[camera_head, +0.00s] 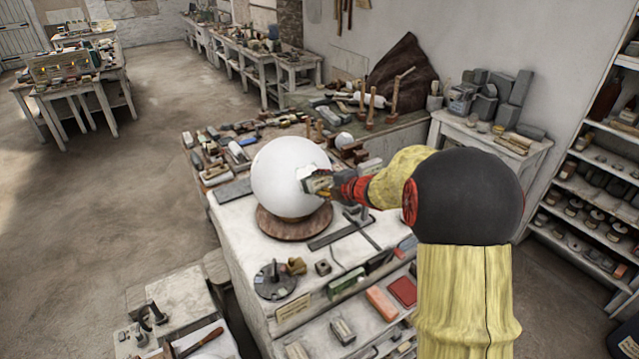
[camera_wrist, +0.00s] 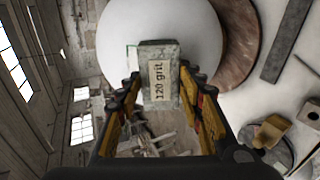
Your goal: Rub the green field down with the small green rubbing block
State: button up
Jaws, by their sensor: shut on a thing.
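A large white plaster sphere (camera_head: 285,177) rests on a round brown base (camera_head: 270,222) on the bench; it also fills the top of the wrist view (camera_wrist: 120,25). My gripper (camera_head: 325,184) is at the sphere's right side.
The white bench top (camera_head: 235,215) carries a dark round stand (camera_head: 275,282) in front of the sphere and a dark flat bar (camera_head: 335,235) to its right. Tools crowd the back of the bench. A shelf unit (camera_head: 590,185) stands at the right. Open floor lies left.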

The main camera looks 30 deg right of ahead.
jog(key=shift+r, duration=0.15)
jog(key=shift+w+d+r+p, duration=0.1)
jog(key=shift+r+p, duration=0.25)
jog(key=shift+p, duration=0.55)
jog(key=shift+w+r+p, duration=0.1)
jog(key=shift+w+p, duration=0.05)
jog(key=shift+p, duration=0.6)
jog(key=shift+w+d+r+g+p, duration=0.15)
jog(key=shift+r+g+p, duration=0.2)
jog(key=shift+p, duration=0.75)
jog(key=shift+w+r+p, duration=0.15)
jog(key=shift+p, duration=0.95)
jog(key=shift+r+g+p, duration=0.1)
jog(key=shift+g+p, duration=0.15)
jog(key=shift+p, duration=0.15)
jog(key=shift+w+d+r+g+y, duration=0.3)
jog(key=shift+w+d+r+g, duration=0.05)
jog(key=shift+w+r+g, duration=0.35)
jog(key=shift+w+a+f, duration=0.1)
jog(key=shift+w+f, duration=0.3)
jog(key=shift+w, duration=0.05)
